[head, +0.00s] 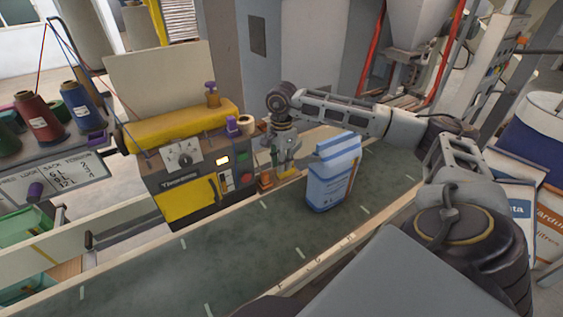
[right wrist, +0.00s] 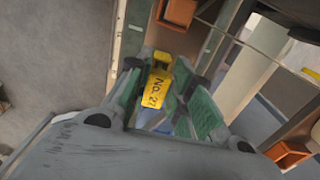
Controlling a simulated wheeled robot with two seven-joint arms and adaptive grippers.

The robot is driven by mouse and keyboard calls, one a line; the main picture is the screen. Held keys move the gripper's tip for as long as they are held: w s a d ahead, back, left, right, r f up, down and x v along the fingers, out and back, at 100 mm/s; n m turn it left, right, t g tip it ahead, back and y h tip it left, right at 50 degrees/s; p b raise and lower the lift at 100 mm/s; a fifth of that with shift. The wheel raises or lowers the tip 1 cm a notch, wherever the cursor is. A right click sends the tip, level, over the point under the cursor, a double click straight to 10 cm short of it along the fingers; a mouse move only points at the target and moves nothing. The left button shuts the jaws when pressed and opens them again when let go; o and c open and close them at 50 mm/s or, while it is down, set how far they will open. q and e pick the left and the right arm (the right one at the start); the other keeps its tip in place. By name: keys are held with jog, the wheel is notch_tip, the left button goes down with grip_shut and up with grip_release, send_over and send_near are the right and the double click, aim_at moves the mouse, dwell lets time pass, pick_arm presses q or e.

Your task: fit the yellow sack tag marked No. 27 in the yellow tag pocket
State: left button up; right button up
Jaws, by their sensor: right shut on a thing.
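My right gripper (head: 285,160) is at the right end of the sewing machine, above the far side of the conveyor, beside the blue and white sack. In the right wrist view the gripper (right wrist: 168,98) is shut on the yellow sack tag (right wrist: 156,90), whose "No. 27" print faces the camera. A yellow piece shows just beyond the tag's far end; I cannot tell whether it is the tag pocket or part of the tag. My left gripper is not in view.
The blue and white sack (head: 332,178) stands upright on the green conveyor (head: 245,235), close to the right gripper. The machine (head: 190,160) with yellow panels stands left of the gripper. Orange open boxes (right wrist: 287,153) show in the wrist view. The conveyor's near left part is clear.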

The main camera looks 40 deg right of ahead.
dwell(0.3)
jog(key=o, duration=0.8)
notch_tip(320, 180, up, 12)
jog(key=shift+f, duration=0.1)
dwell(0.5)
jog(key=shift+s, duration=0.15)
dwell(0.5)
